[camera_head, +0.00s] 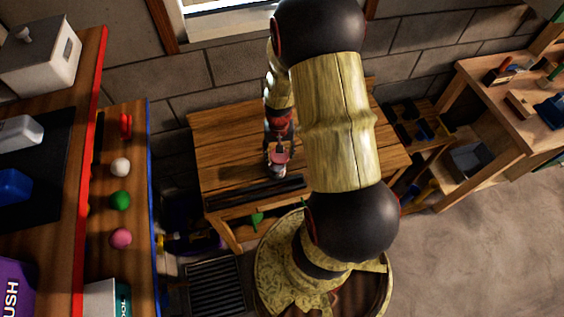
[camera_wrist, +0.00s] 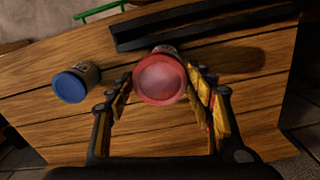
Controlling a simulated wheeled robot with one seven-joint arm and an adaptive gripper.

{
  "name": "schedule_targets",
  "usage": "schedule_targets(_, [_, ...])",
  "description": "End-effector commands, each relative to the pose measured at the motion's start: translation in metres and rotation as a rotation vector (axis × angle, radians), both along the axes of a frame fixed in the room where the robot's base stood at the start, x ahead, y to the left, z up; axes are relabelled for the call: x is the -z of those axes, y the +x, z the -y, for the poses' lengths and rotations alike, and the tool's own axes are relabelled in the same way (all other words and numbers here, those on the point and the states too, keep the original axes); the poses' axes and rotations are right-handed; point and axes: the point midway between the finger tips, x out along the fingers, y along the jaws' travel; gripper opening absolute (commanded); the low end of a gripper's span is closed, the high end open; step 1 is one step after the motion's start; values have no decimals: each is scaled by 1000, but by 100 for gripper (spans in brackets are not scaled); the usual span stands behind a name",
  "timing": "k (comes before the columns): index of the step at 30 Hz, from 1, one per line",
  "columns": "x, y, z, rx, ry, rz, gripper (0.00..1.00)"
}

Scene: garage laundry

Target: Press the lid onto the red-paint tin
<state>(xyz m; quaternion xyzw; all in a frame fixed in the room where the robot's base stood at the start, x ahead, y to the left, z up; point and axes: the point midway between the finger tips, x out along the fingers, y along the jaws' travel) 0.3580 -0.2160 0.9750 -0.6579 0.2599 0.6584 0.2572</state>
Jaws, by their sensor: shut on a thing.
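A round red lid (camera_wrist: 160,80) lies between the two fingers of my gripper (camera_wrist: 160,92), which is shut on it. In the head view the lid (camera_head: 278,158) shows as a pinkish disc below my gripper (camera_head: 279,150). A small pale part of the red-paint tin (camera_wrist: 164,49) shows just past the lid's far edge in the wrist view. The lid hides most of the tin, and I cannot tell whether the lid is fully seated or level on it.
A tin with a blue lid (camera_wrist: 72,86) stands to the left on the wooden table (camera_head: 225,140). A long black rail or tray (camera_head: 255,195) lies along the table's near edge. A shelf with coloured balls (camera_head: 120,200) is at left. A workbench (camera_head: 500,75) stands at right.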

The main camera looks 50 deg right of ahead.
Motion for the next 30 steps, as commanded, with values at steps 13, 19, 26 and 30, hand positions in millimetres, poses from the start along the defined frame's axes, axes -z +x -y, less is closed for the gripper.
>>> schedule_targets(13, [8, 13, 9, -4, 1, -2, 40])
schedule_targets(19, [24, 13, 9, -4, 1, -2, 40])
schedule_targets(26, [45, 13, 9, -4, 0, -1, 40])
schedule_targets(30, [55, 13, 9, -4, -1, -1, 40])
